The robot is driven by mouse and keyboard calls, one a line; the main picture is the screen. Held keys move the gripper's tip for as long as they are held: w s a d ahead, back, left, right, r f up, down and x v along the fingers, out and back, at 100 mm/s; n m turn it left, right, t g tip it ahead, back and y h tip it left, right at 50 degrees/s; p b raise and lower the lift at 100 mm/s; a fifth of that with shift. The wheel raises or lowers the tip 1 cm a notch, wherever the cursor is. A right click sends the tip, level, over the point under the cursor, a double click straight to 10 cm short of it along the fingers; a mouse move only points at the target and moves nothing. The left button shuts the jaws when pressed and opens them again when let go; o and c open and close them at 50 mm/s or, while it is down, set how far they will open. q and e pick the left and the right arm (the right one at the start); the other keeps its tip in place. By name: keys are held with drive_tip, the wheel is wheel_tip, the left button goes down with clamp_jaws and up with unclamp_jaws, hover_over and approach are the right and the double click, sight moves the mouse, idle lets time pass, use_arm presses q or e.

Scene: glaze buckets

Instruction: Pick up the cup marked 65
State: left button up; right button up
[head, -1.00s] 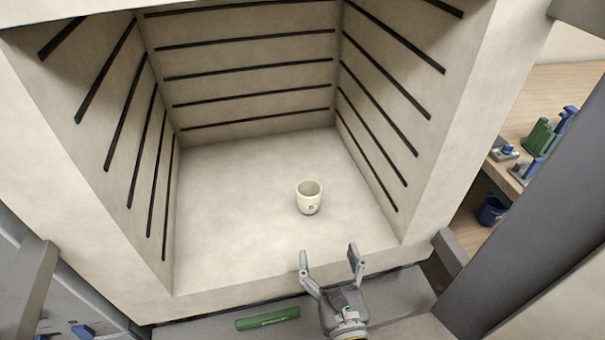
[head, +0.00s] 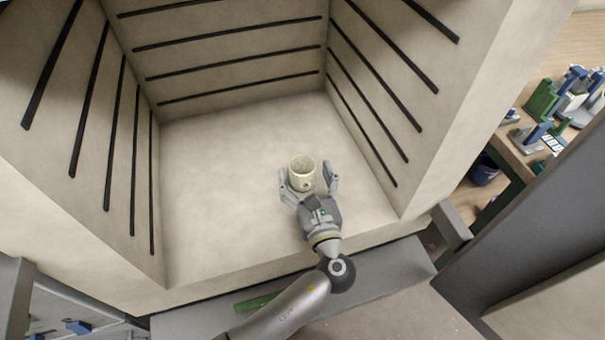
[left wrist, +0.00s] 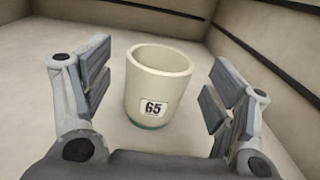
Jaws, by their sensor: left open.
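A cream cup (head: 302,172) stands upright on the floor of the kiln-like chamber. In the left wrist view the cup (left wrist: 158,85) carries a white label reading 65 and has a greenish band at its base. My left gripper (head: 308,178) is open, with one finger on each side of the cup. In the left wrist view the gripper (left wrist: 160,95) shows gaps between both fingers and the cup wall. My right gripper is not in view.
The chamber floor (head: 215,200) is otherwise bare, with dark-slotted walls at the back and sides. A green bar (head: 257,301) lies on the ledge in front, partly behind my arm. A cluttered wooden table (head: 530,150) stands at the right.

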use_arm(q)
drive_tip(key=shift+x, duration=1.25)
drive_tip(key=shift+w, duration=0.2)
drive_tip(key=c, duration=1.1)
drive_tip(key=shift+r, duration=0.1)
drive_tip(key=shift+c, duration=0.5)
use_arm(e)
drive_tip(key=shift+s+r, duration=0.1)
